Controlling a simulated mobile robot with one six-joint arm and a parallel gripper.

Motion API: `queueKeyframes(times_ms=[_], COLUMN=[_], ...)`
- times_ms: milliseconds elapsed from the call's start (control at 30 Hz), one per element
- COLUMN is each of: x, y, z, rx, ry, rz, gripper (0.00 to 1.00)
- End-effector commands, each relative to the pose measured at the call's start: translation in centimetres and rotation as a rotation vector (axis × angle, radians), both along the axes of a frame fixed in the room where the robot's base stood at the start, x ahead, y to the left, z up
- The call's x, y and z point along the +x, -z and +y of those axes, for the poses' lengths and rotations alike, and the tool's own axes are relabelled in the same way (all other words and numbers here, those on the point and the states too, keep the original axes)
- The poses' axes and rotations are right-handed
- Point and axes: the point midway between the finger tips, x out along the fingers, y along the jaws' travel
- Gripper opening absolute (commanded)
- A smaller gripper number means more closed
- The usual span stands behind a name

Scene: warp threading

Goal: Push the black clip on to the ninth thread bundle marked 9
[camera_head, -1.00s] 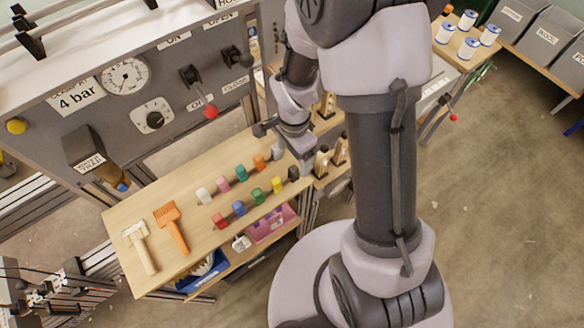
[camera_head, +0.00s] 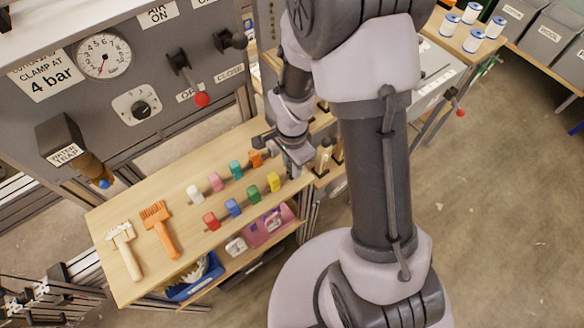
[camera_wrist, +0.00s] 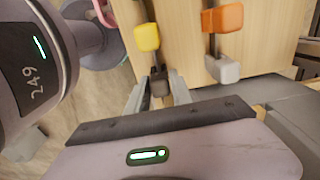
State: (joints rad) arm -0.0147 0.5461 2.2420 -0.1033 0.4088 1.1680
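The fingers stand apart, and I cannot make out firm contact with the clip. In the head view my gripper (camera_head: 298,168) is at the right end of the rows of clips and hides the black clip. The ninth thread bundle and its mark are not visible in either view.
The yellow clip (camera_wrist: 146,37), orange clip (camera_wrist: 222,18) and grey clip (camera_wrist: 222,70) stand close by. More coloured clips, an orange comb (camera_head: 159,228) and a pale brush (camera_head: 124,248) are on the table (camera_head: 190,255). A grey control panel (camera_head: 75,95) rises behind.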

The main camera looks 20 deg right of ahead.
Motion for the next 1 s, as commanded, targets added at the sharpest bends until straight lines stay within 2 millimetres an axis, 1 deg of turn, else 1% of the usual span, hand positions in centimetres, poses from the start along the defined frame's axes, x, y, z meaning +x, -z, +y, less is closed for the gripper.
queueKeyframes(times_ms=[33,100,133,233,333,833,900,1000], x=[0.0,0.0,0.0,0.0,0.0,0.0,0.0,0.0], y=[0.0,0.0,0.0,-0.1,-0.6,-5.6,-6.1,-6.1], z=[0.0,0.0,0.0,0.0,0.0,0.0,0.0,0.0], rx=[0.000,0.000,0.000,0.000,0.000,0.000,0.000,0.000], ry=[0.000,0.000,0.000,0.000,0.000,-0.001,-0.001,-0.001], rz=[0.000,0.000,0.000,0.000,0.000,0.000,-0.001,0.000], gripper=[0.15,0.01,0.00,0.00,0.00,0.00,0.00,0.00])
